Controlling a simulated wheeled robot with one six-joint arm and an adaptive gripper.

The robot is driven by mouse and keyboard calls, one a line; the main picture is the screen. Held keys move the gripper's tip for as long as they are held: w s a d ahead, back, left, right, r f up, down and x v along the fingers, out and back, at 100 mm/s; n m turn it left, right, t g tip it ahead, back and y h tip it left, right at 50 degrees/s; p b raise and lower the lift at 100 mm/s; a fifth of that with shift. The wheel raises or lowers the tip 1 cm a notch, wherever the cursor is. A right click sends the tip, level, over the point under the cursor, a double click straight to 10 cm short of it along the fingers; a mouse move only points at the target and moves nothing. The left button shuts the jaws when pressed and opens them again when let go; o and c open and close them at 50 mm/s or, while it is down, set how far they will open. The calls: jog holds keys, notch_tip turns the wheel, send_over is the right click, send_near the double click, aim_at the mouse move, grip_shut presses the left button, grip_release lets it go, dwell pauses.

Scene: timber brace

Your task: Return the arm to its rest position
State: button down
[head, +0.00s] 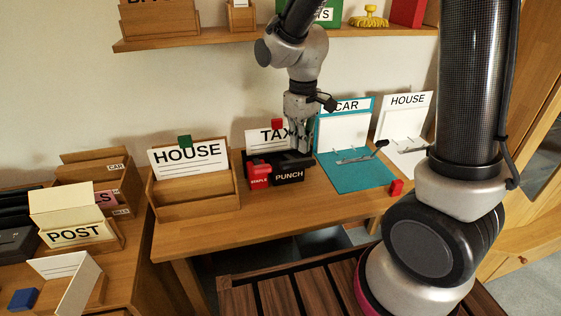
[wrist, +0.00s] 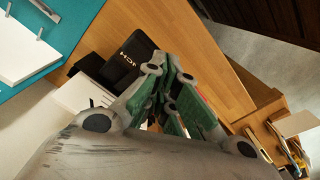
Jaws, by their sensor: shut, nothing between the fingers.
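My gripper (head: 303,140) hangs from my grey arm over the wooden desk (head: 230,222), fingers pointing down. It is shut and holds nothing. In the head view it is just behind and above the right end of the black hole punch (head: 289,174); I cannot tell whether it touches it. In the wrist view the shut fingers (wrist: 178,112) show green pads, with the black punch (wrist: 125,60) beside them. The red stapler (head: 258,172) is left of the punch. The TAX card (head: 262,139) stands behind them, partly hidden by the gripper.
A HOUSE card (head: 188,158) stands in a wooden holder at left. The teal CAR binder (head: 352,176) and white HOUSE binder (head: 405,120) lie open at right. A red block (head: 396,188) is near the front edge. A shelf (head: 190,39) runs above. POST box (head: 75,232) is far left.

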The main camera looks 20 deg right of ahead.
jog(key=s+d+r+m+t, duration=0.4)
jog(key=s+d+r+m, duration=0.2)
jog(key=s+d+r, duration=0.9)
jog(key=s, duration=0.2)
jog(key=shift+s+r, duration=0.2)
jog(key=shift+s, duration=0.2)
